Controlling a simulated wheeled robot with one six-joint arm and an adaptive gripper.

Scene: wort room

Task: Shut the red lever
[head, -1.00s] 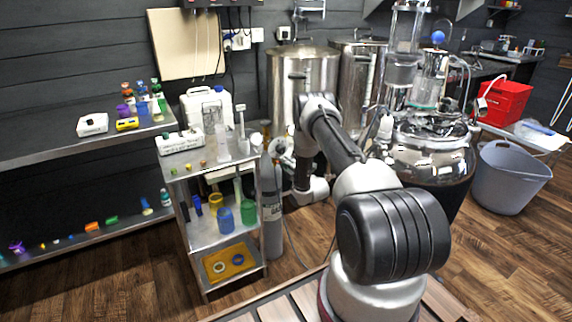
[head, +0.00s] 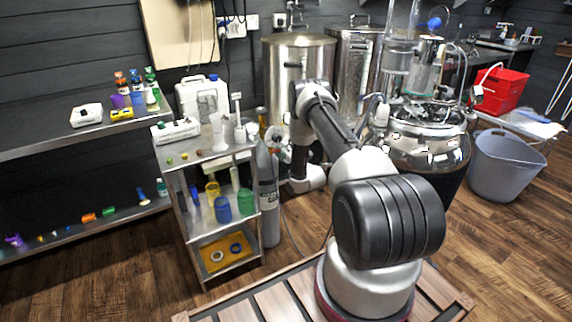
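I cannot make out a red lever in the head view. Two steel kettles stand at the back wall, a left one (head: 298,62) and a right one (head: 352,70). My arm reaches toward the left kettle, with its elbow in front of it and its wrist bent down between the small cart and the glass vessel.
A steel cart (head: 209,158) with bottles and jars stands left of my arm, with a grey gas cylinder (head: 267,195) beside it. A grey tub (head: 503,165) and red bin (head: 501,90) are farther right.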

